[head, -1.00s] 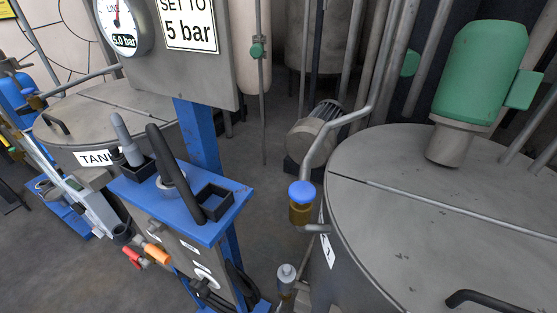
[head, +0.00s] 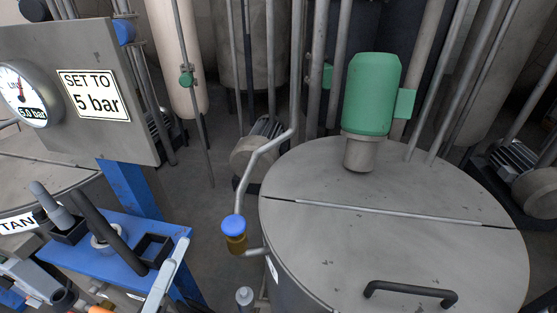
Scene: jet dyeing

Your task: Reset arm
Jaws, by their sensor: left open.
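My left gripper (head: 38,281) shows at the lower left edge, partly cut off by the frame. It is open, and I see nothing held in it. It is close to the near left side of the blue control stand (head: 133,232). The stand carries a grey lever and a long black lever (head: 108,240). A pale grey bar (head: 166,275) crosses the stand's right edge; I cannot tell whether it is part of my arm. My right gripper is not in view.
A large grey tank (head: 390,240) with a green motor (head: 371,95) and black handle (head: 410,291) fills the right. A blue-capped valve (head: 234,226) stands beside it. A gauge (head: 22,95) and "SET TO 5 bar" sign (head: 94,95) are upper left. Some floor shows between.

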